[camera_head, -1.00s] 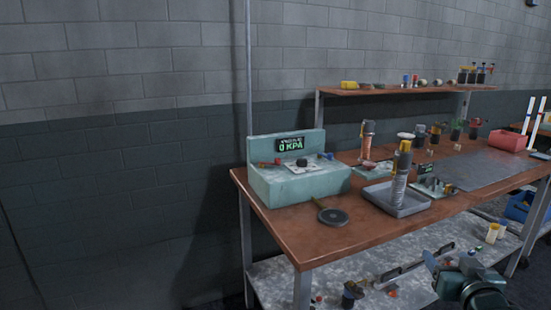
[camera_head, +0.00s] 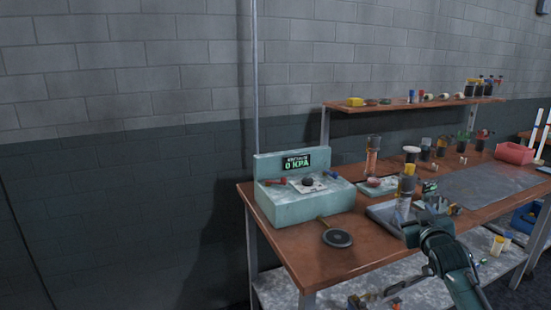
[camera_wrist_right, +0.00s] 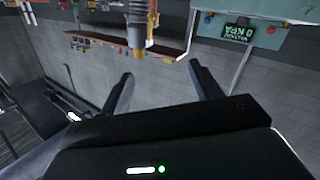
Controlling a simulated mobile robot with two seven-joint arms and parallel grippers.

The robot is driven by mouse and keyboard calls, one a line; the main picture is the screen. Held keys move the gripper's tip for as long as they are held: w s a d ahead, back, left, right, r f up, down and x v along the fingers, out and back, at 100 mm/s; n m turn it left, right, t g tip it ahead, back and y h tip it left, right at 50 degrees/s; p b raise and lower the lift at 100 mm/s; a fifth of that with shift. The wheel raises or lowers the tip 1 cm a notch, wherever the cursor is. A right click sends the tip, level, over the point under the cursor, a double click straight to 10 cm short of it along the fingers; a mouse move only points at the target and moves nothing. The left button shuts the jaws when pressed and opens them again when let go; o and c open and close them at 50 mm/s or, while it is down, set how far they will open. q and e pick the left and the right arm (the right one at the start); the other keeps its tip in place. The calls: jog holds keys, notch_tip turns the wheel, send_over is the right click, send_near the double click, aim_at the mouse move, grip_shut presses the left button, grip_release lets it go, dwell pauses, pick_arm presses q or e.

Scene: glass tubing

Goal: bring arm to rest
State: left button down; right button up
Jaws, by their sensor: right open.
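My right gripper (camera_head: 418,226) is in the head view, at the front edge of the wooden workbench (camera_head: 340,262), in front of the grey tray (camera_head: 384,213). In the right wrist view its two fingers (camera_wrist_right: 162,72) are spread apart with nothing between them. A glass tube with a yellow cap (camera_head: 407,184) stands at the tray, its lower part partly covered by my gripper. The tube appears upside down in the wrist view (camera_wrist_right: 137,32), beyond the fingers. My left gripper is not in view.
A pale green console (camera_head: 305,205) with a pressure readout stands at the bench's left end, a round dark disc (camera_head: 337,238) before it. A raised shelf (camera_head: 400,104) holds small bottles. A red bin (camera_head: 514,152) stands at the far right. The floor left of the bench looks clear.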

jog(key=s+a+f+n+g+y, duration=0.1)
jog(key=s+a+f+y, duration=0.1)
jog(key=s+a+f, duration=0.55)
jog(key=s+a+f+n+g+y, duration=0.15)
jog(key=s+a+f, duration=0.25)
jog(key=s+f, duration=0.55)
jog(key=s+a+f+g, duration=0.1)
jog(key=s+a+f, duration=0.2)
jog(key=s, duration=0.4)
jog(key=s+a+f+m+g+y, duration=0.1)
jog(key=s+a+f, duration=0.2)
jog(key=s, duration=0.5)
jog(key=s+a+f+g+y, duration=0.1)
jog(key=s+a+f, duration=0.2)
jog(key=s, duration=0.4)
jog(key=shift+s+a+m+g, duration=0.25)
jog(key=shift+a+m+g, duration=0.1)
jog(key=shift+a, duration=0.15)
